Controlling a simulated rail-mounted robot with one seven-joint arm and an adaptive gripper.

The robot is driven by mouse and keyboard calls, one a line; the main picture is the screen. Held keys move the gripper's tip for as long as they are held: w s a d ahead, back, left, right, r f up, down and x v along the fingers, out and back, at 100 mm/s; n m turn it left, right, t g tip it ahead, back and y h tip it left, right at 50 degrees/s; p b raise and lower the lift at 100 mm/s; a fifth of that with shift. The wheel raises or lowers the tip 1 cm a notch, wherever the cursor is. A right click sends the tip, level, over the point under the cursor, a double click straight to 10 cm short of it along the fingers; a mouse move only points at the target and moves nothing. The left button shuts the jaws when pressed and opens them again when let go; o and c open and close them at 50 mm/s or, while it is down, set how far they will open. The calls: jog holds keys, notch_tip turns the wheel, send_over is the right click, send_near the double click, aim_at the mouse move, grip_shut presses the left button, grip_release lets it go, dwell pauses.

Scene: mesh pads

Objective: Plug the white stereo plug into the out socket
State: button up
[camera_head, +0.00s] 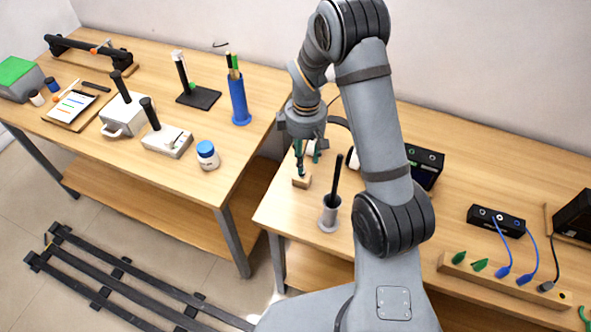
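My gripper (303,165) points down over the right-hand table, just above a small wooden block (301,182). Its fingers are small here, and I cannot tell whether they are open or shut or hold anything. I cannot pick out the white stereo plug for certain. Pale round parts (352,160) show beside my gripper and arm, partly hidden. A black device (428,160) with small round sockets and a dark screen stands behind my arm, partly covered by it. A black box (496,220) with several sockets stands further right. No socket label is readable.
A grey cup (329,214) with a black rod stands close to my gripper. A wooden rail (490,278) at the front right holds green pieces and blue cable plugs (502,272). A blue pen holder (239,103) and white jar (207,155) stand on the left table.

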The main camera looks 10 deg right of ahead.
jog(key=shift+w+a+f+p, duration=0.15)
jog(key=shift+f+p, duration=0.3)
jog(key=shift+f, duration=1)
jog(key=shift+a+f+p, duration=0.15)
jog(key=shift+f+p, duration=0.25)
jog(key=shift+f, duration=1)
jog(key=shift+c, duration=0.9)
jog(key=c, duration=0.7)
grip_shut()
